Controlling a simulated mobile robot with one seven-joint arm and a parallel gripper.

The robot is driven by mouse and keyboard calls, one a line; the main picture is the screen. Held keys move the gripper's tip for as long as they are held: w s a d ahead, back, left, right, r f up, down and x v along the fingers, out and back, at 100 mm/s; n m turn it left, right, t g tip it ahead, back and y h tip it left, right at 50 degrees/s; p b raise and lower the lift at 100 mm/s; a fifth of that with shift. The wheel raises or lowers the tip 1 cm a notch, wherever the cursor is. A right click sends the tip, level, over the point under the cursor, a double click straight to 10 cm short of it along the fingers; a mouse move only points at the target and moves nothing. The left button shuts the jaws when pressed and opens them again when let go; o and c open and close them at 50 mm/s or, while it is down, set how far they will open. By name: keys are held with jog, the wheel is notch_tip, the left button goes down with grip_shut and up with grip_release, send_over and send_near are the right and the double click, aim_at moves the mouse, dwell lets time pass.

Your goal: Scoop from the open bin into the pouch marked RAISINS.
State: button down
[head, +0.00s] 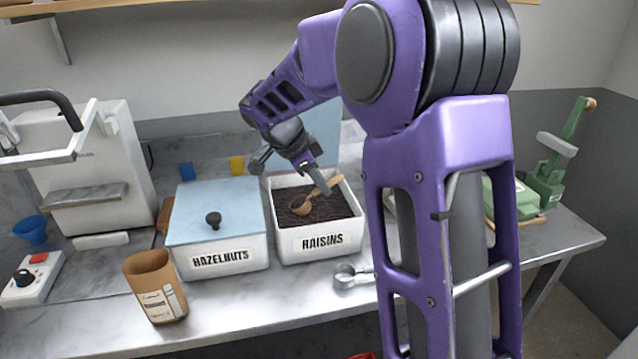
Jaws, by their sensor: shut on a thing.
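The open white bin (318,243) is marked RAISINS and holds small dark pieces. A wooden scoop (300,205) is in the bin, its bowl low over or on the dark contents; I cannot tell whether it is filled. My gripper (321,183) points down over the bin and is shut on the scoop's handle. A brown kraft pouch (155,285) stands open at the top near the counter's front edge, left of the bins. It has a pale label whose words are too small to read. Its inside is mostly hidden.
A closed white bin marked HAZELNUTS (218,262), with a blue lid (213,200) and black knob, stands between pouch and open bin. A metal scoop or ring (350,275) lies in front. A white machine (95,165) is at left, a green press (553,180) at right.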

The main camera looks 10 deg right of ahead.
jog(key=r+y+p, duration=0.1)
jog(key=r, duration=0.1)
jog(key=r+p, duration=0.2)
jog(key=d+r+y+p, duration=0.1)
jog(key=r+p, duration=0.1)
jog(key=shift+d+r+y, duration=0.1)
jog(key=shift+r+y, duration=0.05)
jog(key=shift+y, duration=0.15)
jog(key=shift+d+r+y+p, duration=0.15)
jog(key=shift+r+y+p, duration=0.05)
jog(key=shift+r+y, duration=0.45)
jog(key=shift+d+r+y+p, duration=0.15)
jog(key=shift+r+y, duration=0.3)
jog(key=shift+r, duration=0.3)
